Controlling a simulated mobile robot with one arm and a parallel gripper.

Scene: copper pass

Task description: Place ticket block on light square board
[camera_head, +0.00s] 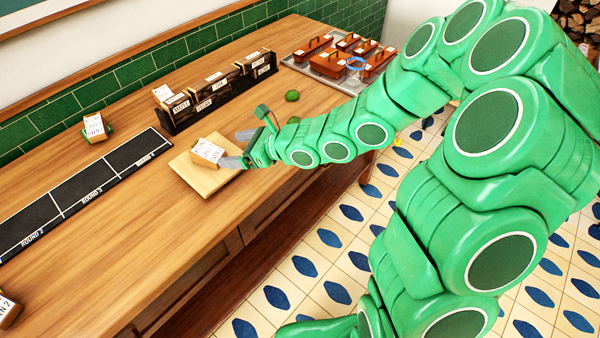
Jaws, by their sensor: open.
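A ticket block (207,151), a small tan block with a white printed label, stands on the light square board (198,182) near the middle of the counter. My gripper (238,148) is open at the board's right side. One finger reaches low over the board close to the block, and the other is farther back. Whether a finger touches the block I cannot tell. Another labelled block (95,128) stands at the back left, beside something green.
A dark strip with round labels (80,190) lies left of the board. A black rack with labelled slots (200,112) stands behind. A tray (305,70) with brown boxes is at the back right. A green round thing (292,96) lies near.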

